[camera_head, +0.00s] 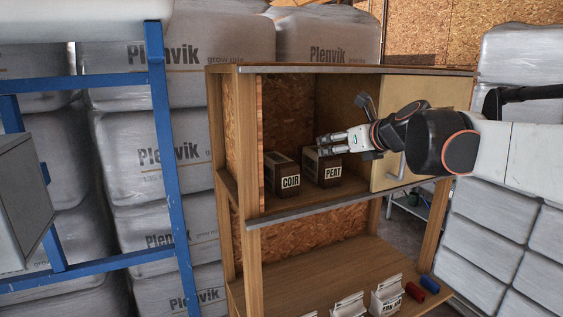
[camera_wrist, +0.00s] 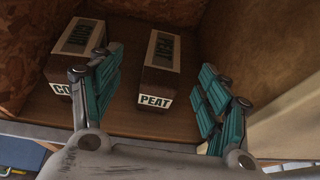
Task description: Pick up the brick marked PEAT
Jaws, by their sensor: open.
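The dark brown brick marked PEAT (camera_head: 328,171) stands on the upper shelf of the wooden cabinet, right of a similar brick marked COIR (camera_head: 287,178). My gripper (camera_head: 325,144) reaches in from the right, at the top of the PEAT brick in the head view. In the wrist view, the PEAT brick (camera_wrist: 161,72) lies lengthwise between the two spread fingers of my gripper (camera_wrist: 160,95). The fingers are open, with visible gaps on both sides of the brick. The COIR brick (camera_wrist: 79,50) lies left of the left finger. Whether a finger touches either brick is unclear.
A sliding door panel (camera_head: 427,92) covers the right side of the upper shelf. The lower shelf (camera_head: 285,284) holds several white cartons and two small rolls, red (camera_head: 415,291) and blue (camera_head: 430,284). A blue metal frame (camera_head: 164,130) stands left of the cabinet.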

